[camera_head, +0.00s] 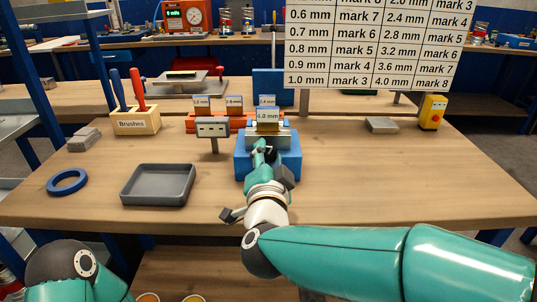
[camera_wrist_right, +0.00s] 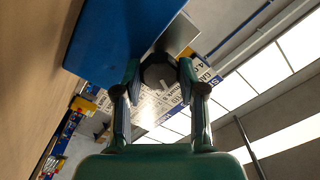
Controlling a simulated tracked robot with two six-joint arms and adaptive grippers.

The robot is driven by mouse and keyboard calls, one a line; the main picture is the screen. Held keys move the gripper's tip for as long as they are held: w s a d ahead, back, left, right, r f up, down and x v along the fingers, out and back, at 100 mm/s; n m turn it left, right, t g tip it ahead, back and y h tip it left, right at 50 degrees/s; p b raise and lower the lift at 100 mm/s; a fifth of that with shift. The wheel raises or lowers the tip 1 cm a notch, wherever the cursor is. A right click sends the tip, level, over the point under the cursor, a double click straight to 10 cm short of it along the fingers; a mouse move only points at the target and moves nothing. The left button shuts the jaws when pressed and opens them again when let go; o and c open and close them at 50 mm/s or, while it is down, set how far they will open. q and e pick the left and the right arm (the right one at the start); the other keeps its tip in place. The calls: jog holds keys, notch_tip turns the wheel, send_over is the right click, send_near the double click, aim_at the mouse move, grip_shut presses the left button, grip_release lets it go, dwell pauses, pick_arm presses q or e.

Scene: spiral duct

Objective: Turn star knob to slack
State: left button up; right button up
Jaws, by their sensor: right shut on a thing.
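In the right wrist view the dark star knob (camera_wrist_right: 158,72) sits between the two fingertips of my right gripper (camera_wrist_right: 158,78), beside the blue body (camera_wrist_right: 120,35). The fingers are shut on the knob. In the head view my gripper hides the knob. My left arm shows only at the bottom left; its gripper is out of view.
A grey tray (camera_head: 158,198) and a blue ring (camera_head: 67,182) lie to the left. A brush holder (camera_head: 136,122) and a small display on a post (camera_head: 213,128) stand behind. A yellow switch box (camera_head: 432,112) stands right. The right bench top is mostly clear.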

jog(key=shift+a+f, duration=0.1)
jog(key=shift+f, duration=0.35)
jog(key=o, duration=0.9)
jog(key=shift+o, duration=1.2)
jog(key=shift+r, duration=0.2)
jog(key=shift+r, duration=0.1)
jog(key=s, duration=1.2)
